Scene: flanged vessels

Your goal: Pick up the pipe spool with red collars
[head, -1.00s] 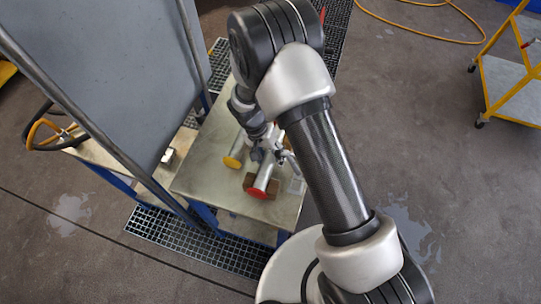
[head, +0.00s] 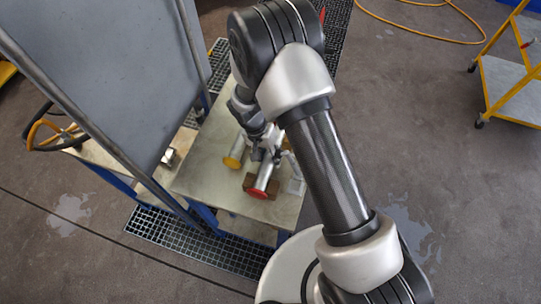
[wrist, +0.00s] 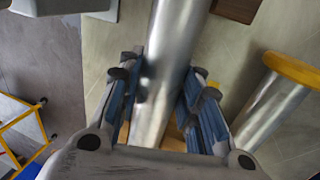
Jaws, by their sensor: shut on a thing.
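The pipe spool with red collars (head: 264,177) lies on the worktable, its near red collar (head: 257,193) facing the camera in the head view. In the wrist view its bare metal tube (wrist: 172,60) runs between the fingers; no red collar shows there. My gripper (wrist: 160,95) is shut on this tube, with blue-lined fingers on both sides. In the head view my gripper (head: 262,152) is partly hidden behind my arm. I cannot tell whether the spool is clear of its support.
A second spool with yellow collars (head: 236,154) lies close to the left; its yellow collar also shows in the wrist view (wrist: 294,68). A brown block (head: 277,187) sits by the red-collared spool. A grey panel (head: 105,75) stands left of the table (head: 205,185). A yellow cart (head: 507,75) is far right.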

